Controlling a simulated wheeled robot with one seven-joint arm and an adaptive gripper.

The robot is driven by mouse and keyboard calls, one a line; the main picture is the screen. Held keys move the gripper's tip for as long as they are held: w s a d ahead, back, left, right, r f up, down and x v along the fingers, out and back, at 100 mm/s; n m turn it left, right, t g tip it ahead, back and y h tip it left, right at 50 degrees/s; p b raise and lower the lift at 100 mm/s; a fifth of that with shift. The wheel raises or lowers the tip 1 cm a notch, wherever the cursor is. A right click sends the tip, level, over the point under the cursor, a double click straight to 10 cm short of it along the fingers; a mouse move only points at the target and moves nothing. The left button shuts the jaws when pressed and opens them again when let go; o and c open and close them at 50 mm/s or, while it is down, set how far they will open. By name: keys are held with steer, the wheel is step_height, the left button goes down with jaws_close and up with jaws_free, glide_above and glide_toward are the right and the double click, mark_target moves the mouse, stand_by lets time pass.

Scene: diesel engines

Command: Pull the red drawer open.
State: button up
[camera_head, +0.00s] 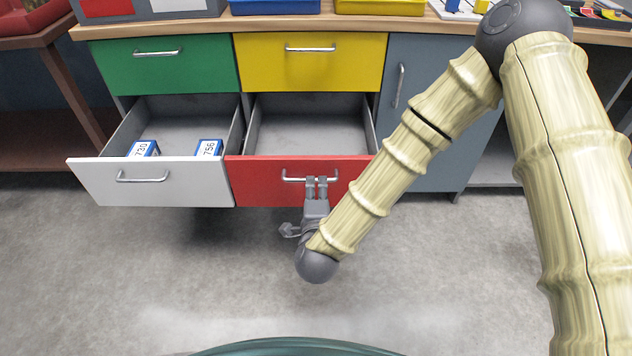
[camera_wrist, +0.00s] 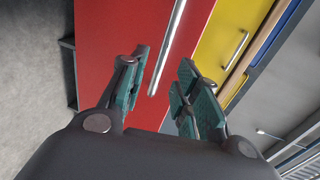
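The red drawer (camera_head: 258,185) stands pulled out below the closed yellow drawer, and its visible interior is empty. Its silver bar handle (camera_head: 295,180) runs across the upper front. My gripper (camera_head: 316,182) is at the right part of this handle. In the wrist view the red front (camera_wrist: 100,40) fills much of the picture. The handle bar (camera_wrist: 168,50) shows there, its end between my two fingers (camera_wrist: 163,90). The fingers are apart, with visible gaps beside the bar, so the gripper looks open around it. Contact with the drawer front cannot be told.
The white drawer (camera_head: 180,188) on the left is also out, holding two blue-edged boxes labelled 730 (camera_head: 145,149) and 756 (camera_head: 208,148). The green drawer (camera_head: 190,75) and yellow drawer (camera_head: 345,70) are closed. A grey cabinet door (camera_head: 425,150) stands right. The floor in front is clear.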

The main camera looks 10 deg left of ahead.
steer(key=v, duration=0.7)
stand_by(0.4)
steer(key=s+d+f+n+g, duration=0.35)
steer(key=d+f, duration=0.35)
steer(key=f, duration=0.3)
steer(key=s+d+f+n+g, duration=0.3)
steer(key=d+f+n+g, duration=0.15)
steer(key=d+f, duration=0.4)
steer(key=s+d+f+n+g+h, duration=0.25)
steer(key=s+d+f+g, duration=0.2)
steer(key=s+d, duration=0.5)
steer(key=s+d+f+n+g+h, duration=0.1)
steer(key=s+d+f+n+g, duration=0.3)
steer(key=s+d, duration=0.55)
step_height(320, 180, up, 24)
steer(key=t+p, duration=0.1)
steer(key=p, duration=2.4)
steer(key=shift+w+d+p, duration=0.15)
steer(key=shift+w+p, duration=0.15)
steer(key=shift+p, duration=0.05)
steer(key=shift+r, duration=0.1)
